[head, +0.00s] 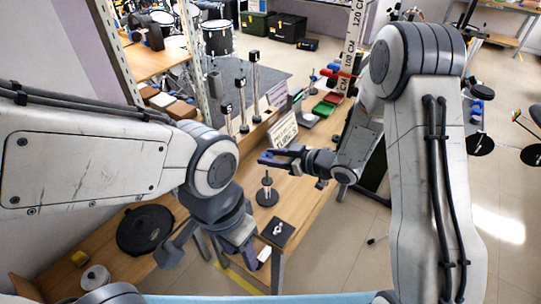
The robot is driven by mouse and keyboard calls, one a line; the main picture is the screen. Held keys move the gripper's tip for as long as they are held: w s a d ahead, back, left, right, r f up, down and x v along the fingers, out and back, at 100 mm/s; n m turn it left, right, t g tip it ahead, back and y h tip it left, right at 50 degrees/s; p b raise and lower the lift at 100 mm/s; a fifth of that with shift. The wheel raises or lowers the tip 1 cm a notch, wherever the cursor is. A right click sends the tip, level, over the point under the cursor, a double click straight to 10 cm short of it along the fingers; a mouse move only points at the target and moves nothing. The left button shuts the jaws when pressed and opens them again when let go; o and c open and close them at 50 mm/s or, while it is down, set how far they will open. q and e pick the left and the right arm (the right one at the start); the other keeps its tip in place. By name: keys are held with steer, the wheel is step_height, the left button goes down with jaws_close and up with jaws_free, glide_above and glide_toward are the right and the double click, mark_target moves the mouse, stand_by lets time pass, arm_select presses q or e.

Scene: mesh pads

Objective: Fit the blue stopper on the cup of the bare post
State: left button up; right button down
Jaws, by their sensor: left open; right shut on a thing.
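The bare post (267,189) stands upright on a round dark base on the wooden table, near the middle of the head view. Its cup is too small to make out clearly. My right gripper (268,158) is shut on a small blue thing, seemingly the blue stopper (265,158), which the fingers mostly hide. It appears above and a little beyond the post in the picture, apart from it. My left gripper (250,260) is open, pointing down near the table's front edge, below the post in the picture. Nothing shows in it.
A black pad (278,232) with a small pale thing lies in front of the post. Several taller black-topped posts (242,107) stand behind, left of a printed sign (284,131). Red and green trays (323,108) lie farther back. A dark round case (146,230) is at left.

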steer(key=shift+f+b, duration=2.2)
steer(key=shift+f, duration=0.85)
steer(key=shift+c, duration=1.6)
jaws_free()
steer(key=v, duration=1)
steer(key=shift+d+b, duration=0.2)
steer(key=shift+b, duration=0.1)
